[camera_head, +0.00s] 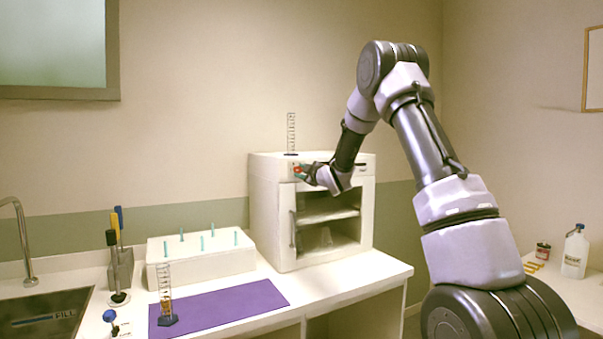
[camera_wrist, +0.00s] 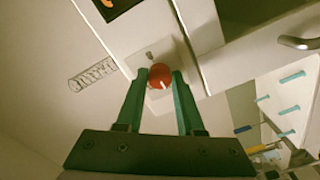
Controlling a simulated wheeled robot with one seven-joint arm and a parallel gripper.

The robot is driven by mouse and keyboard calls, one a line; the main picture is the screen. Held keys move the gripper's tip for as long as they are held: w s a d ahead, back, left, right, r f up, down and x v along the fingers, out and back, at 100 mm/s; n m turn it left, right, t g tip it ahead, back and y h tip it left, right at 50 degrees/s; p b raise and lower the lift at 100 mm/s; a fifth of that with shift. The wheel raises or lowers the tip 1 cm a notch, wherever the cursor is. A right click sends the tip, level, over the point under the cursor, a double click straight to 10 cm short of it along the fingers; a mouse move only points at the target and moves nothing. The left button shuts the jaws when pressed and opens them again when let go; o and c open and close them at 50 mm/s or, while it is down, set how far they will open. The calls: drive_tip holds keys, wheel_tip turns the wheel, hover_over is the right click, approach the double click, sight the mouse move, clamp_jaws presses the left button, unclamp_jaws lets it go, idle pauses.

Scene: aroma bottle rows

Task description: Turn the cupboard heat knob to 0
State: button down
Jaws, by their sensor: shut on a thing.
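The white cupboard (camera_head: 268,205) stands on the counter against the wall, with a glass-fronted lower section and a handle on its left side. The heat knob is the round red knob (camera_wrist: 160,76) with a pale mark on it, set on a light plate on the cupboard's upper front panel. My gripper (camera_wrist: 161,82) has its two green fingers on either side of the knob, shut on it. In the head view my gripper (camera_head: 302,172) is at the top left of the cupboard front. The scale around the knob is too small to read.
A graduated cylinder (camera_head: 291,133) stands on top of the cupboard. To the left are a white rack (camera_head: 200,258) with teal pegs, a purple mat (camera_head: 235,302), another cylinder (camera_head: 166,295) and a sink (camera_head: 45,312). A white jug (camera_head: 575,253) is at far right.

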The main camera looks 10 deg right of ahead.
drive_tip(key=shift+f, duration=0.2)
drive_tip(key=c, duration=0.5)
unclamp_jaws()
drive_tip(key=shift+r, duration=0.1)
drive_tip(key=v, duration=1.1)
drive_tip(key=shift+w, duration=0.1)
